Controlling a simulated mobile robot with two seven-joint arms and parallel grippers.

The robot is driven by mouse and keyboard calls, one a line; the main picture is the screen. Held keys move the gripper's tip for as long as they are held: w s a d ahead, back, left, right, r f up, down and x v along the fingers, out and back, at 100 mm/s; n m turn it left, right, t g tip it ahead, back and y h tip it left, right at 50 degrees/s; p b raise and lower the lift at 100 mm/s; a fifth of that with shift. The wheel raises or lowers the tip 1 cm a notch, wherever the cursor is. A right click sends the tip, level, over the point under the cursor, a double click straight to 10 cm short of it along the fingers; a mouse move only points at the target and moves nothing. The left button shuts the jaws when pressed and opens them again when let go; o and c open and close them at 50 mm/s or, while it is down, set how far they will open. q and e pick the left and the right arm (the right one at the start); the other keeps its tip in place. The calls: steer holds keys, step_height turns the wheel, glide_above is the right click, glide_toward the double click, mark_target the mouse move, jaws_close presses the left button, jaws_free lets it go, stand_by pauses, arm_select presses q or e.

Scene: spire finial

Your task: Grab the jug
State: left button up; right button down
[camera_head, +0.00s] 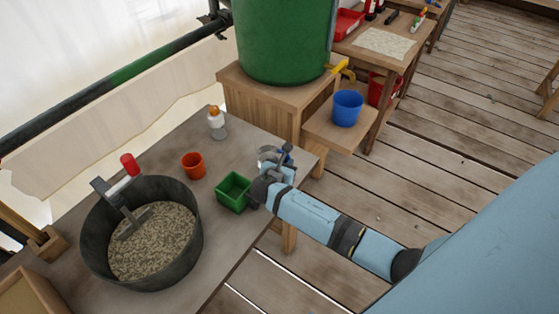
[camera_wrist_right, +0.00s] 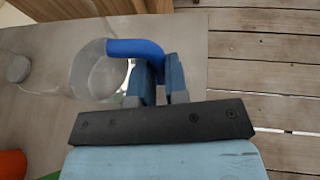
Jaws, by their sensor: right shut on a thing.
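The jug (camera_wrist_right: 92,78) is clear with a blue handle (camera_wrist_right: 135,48). It is at the right side of the grey table, and shows small in the head view (camera_head: 267,153), partly hidden by my right gripper. My right gripper (camera_wrist_right: 158,78) is shut on the jug's blue handle, one finger on each side of it. In the head view the right gripper (camera_head: 277,162) is near the table's right edge. I cannot tell whether the jug's base touches the table. My left gripper is not in view.
A dark tub of grain (camera_head: 150,240) stands at left. A green barrel (camera_head: 283,40) and blue bucket (camera_head: 347,108) are behind.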

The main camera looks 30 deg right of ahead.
steer(key=shift+r, duration=0.2)
arm_select(q)
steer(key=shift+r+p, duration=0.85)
steer(key=shift+p, duration=0.15)
arm_select(e)
step_height(320, 180, up, 20)
steer(key=shift+f, duration=0.25)
